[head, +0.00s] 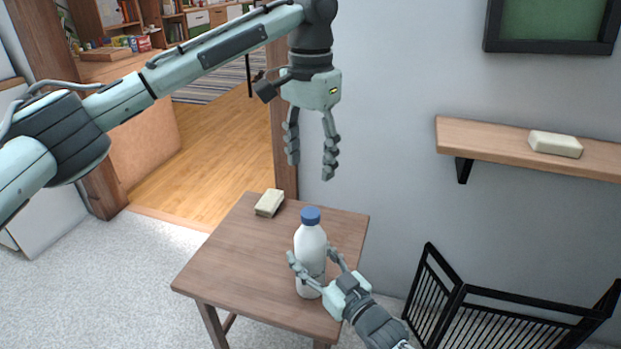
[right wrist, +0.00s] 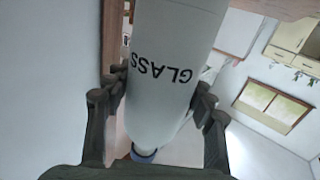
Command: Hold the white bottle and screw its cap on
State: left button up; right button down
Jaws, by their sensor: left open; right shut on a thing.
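The white bottle (head: 310,246) stands upright at the front right of the small wooden table (head: 228,262). Its blue cap (head: 310,216) sits on top of the neck; how tightly I cannot tell. My right gripper (head: 318,272) is shut on the bottle's lower body from the right. My left gripper (head: 311,160) is open and empty, fingers pointing down, above the bottle and apart from the cap.
A cream bar (head: 269,203) lies at the table's back corner. A wooden wall shelf (head: 490,142) at the right holds another pale bar (head: 555,144). A black metal rack (head: 500,310) stands on the floor right of the table. The left of the tabletop is clear.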

pick_arm(q)
jog(key=shift+r, duration=0.4)
pick_arm(e)
jog(key=shift+c, duration=2.4)
grip_release()
jog(key=v, duration=1.2)
